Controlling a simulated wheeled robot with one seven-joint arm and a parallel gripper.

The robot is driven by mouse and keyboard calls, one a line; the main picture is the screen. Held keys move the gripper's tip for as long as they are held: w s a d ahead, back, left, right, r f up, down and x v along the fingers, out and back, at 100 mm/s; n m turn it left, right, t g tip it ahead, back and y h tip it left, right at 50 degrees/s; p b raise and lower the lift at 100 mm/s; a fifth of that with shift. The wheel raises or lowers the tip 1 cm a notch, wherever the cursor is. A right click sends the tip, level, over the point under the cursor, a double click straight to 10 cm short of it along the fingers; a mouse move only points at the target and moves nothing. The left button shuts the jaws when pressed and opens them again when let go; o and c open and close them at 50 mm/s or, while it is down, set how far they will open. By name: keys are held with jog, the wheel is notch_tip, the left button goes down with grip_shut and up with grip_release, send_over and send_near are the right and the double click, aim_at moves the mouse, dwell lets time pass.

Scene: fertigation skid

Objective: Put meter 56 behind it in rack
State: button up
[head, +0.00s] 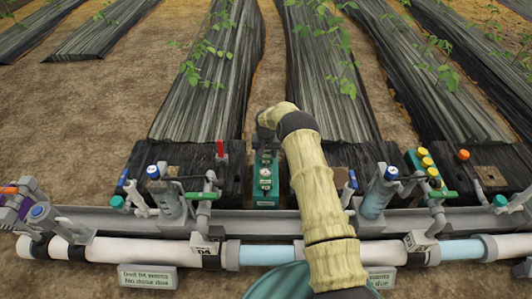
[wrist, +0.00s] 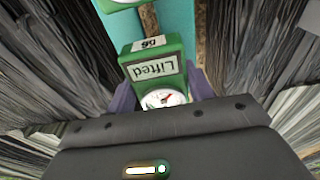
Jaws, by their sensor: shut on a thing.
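Meter 56 (wrist: 155,67) is a green block with a white dial, a tag reading 56 and a label reading "Lifted", all upside down in the wrist view. My gripper (wrist: 163,95) is shut on it, with a finger at each side of the dial end. A teal strip (wrist: 178,30), seemingly the rack, lies beyond the meter, with part of another green-and-white item (wrist: 122,3) at the top edge. In the head view a teal rack (head: 266,204) with green dialled pieces stands below my wrist. I cannot tell there whether the held meter touches the rack.
White and blue pipes (head: 268,255) run along the front. A green block with yellow knobs (head: 427,166) is at right. Black-covered plant beds (head: 210,80) lie behind.

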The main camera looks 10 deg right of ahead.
jog(key=shift+f+b, duration=0.4)
jog(key=shift+f, duration=0.25)
jog(key=o, duration=1.1)
jog(key=shift+r+p, duration=3)
jog(key=shift+r, duration=1.05)
